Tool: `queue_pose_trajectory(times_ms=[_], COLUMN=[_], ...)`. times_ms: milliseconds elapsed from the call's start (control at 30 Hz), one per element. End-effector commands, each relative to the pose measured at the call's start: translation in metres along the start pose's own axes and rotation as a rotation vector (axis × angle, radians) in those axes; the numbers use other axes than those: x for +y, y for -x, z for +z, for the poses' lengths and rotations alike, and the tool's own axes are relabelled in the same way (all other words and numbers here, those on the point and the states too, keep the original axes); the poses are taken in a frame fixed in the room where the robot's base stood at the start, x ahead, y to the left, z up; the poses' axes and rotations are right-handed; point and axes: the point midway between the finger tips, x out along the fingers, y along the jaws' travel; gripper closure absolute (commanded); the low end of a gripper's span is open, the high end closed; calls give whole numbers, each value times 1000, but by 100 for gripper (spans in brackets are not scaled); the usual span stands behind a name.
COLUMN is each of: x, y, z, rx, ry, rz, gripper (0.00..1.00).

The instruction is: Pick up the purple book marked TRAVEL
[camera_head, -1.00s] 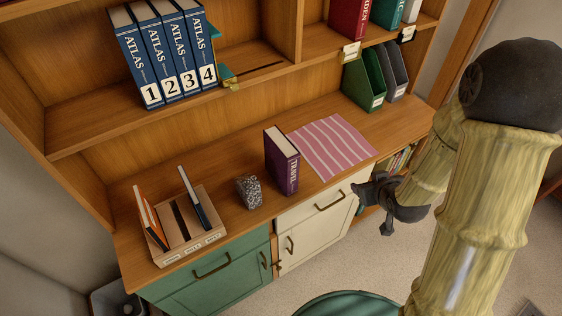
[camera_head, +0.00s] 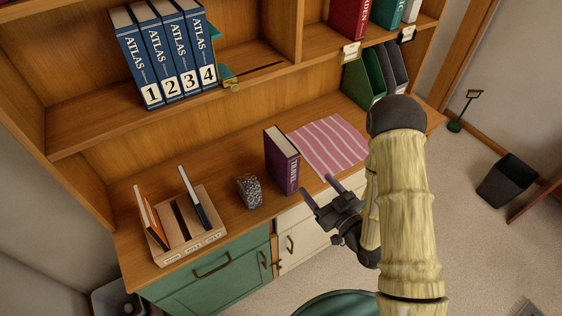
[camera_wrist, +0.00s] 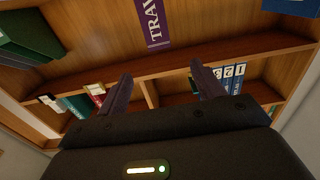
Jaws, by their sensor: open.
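The purple book marked TRAVEL (camera_head: 283,163) stands upright on the wooden desk top, its spine facing the front edge. Its spine also shows at the top of the wrist view (camera_wrist: 153,22), beyond my fingertips and cut off by the picture edge. My gripper (camera_head: 318,188) is open and empty, in front of the desk's edge, to the right of and a little lower in the picture than the book. The two fingers (camera_wrist: 160,80) stand apart in the wrist view, with nothing between them. The gripper does not touch the book.
A speckled block (camera_head: 249,191) stands left of the book. A pink striped cloth (camera_head: 330,145) lies to its right. A wooden sorter (camera_head: 215,232) with thin books stands at left. Green and grey file holders (camera_head: 362,82) are behind.

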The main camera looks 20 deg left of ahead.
Motion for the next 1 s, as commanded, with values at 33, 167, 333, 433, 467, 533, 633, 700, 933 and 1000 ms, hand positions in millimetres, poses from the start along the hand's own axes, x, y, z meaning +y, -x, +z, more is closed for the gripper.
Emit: queue_pose_trajectory(times_ms=[33, 167, 333, 433, 467, 533, 633, 700, 933, 1000], x=[0, 0, 0, 0, 0, 0, 0, 0, -1, 0], y=[0, -1, -7, -12, -14, -18, -22, -25, -57, -68], z=[0, 0, 3, 4, 4, 4, 4, 3, -3, -4], rx=[0, -1, 1, 1, 1, 0, 1, 1, 0, -1], ry=[0, 1, 3, 4, 5, 4, 4, 1, 1, 1], rz=[0, 0, -3, -3, -4, -3, -1, -1, -3, -2], gripper=[33, 33, 33, 33, 33, 33, 33, 33, 33, 33])
